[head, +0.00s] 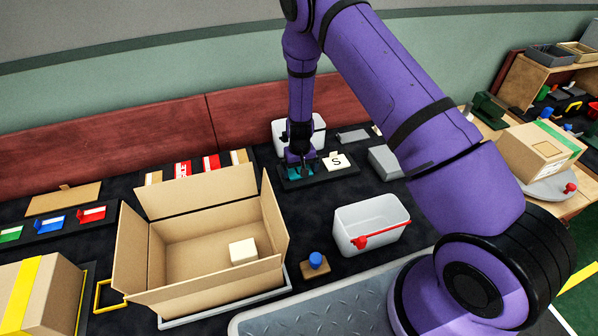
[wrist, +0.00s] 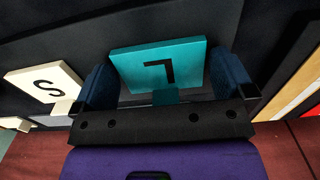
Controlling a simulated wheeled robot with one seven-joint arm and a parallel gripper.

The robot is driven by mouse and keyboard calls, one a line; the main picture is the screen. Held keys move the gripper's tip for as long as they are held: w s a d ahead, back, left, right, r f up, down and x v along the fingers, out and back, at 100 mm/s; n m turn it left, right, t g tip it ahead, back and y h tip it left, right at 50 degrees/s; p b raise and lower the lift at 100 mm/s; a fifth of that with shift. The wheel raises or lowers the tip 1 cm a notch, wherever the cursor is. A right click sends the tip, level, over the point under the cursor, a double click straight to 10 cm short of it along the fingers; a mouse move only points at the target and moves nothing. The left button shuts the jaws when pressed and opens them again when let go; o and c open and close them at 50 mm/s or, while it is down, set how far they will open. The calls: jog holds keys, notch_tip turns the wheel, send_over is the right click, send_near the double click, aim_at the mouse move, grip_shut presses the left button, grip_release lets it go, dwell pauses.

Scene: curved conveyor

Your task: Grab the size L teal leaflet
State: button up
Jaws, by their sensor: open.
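The teal leaflet marked L (wrist: 158,64) shows in the wrist view between the two fingers of my gripper (wrist: 165,80). The fingers are open, one on each side of it. A small teal tab at its lower edge is partly hidden by the gripper body. In the head view only bits of the teal leaflet (head: 293,173) show below my gripper (head: 300,162), which hides the rest. A cream leaflet marked S (head: 338,161) stands just to the right in the head view, and left of the fingers in the wrist view (wrist: 45,85).
An open cardboard box (head: 190,250) with a cream block (head: 243,251) inside stands front left. A white bin with a red handle (head: 370,222) and a blue-knobbed block (head: 315,264) are in front. A white bin (head: 300,130) stands behind my gripper.

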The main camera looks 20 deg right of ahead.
jog(key=c, duration=0.6)
